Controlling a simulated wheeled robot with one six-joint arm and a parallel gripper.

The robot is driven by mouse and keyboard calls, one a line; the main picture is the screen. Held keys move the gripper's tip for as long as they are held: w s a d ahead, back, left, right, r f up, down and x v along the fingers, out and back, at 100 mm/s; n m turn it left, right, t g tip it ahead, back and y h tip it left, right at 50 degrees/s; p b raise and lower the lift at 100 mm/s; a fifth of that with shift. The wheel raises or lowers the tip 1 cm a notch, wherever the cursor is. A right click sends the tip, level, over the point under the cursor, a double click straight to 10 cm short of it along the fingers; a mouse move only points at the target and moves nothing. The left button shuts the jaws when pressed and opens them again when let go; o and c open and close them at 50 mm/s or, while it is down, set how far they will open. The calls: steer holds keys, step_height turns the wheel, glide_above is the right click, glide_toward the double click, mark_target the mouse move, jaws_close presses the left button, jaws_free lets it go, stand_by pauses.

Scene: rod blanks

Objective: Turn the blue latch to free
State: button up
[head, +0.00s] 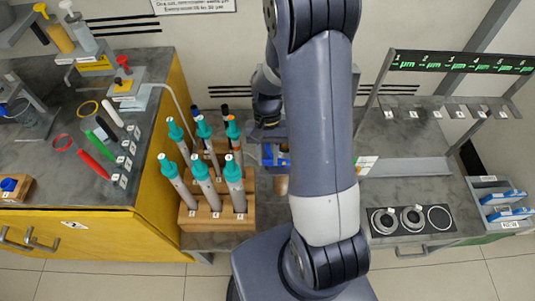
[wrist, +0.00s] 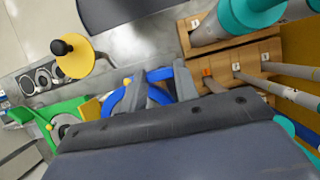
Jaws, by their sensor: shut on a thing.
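The blue latch (wrist: 116,102) shows in the wrist view as a curved blue piece. My gripper (wrist: 158,88) has its two grey fingers at it and is shut on it. The fingers and the gripper body hide part of the latch, so its exact angle is hard to tell. In the head view a bit of blue (head: 268,153) shows beside my arm, low behind the wooden rack; my arm covers most of that spot.
A wooden rack (head: 188,216) with several teal-topped rods stands left of my arm. In the wrist view a yellow disc with a black knob (wrist: 75,60) and a green frame (wrist: 68,108) are close by. A ring tray (head: 378,238) lies right.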

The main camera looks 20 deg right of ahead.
steer(key=o, duration=1)
steer(key=shift+r, duration=0.1)
steer(key=v, duration=1)
steer(key=shift+w+r, duration=0.15)
steer(key=shift+r, duration=0.15)
steer(key=x, duration=1)
steer(key=shift+f, duration=0.35)
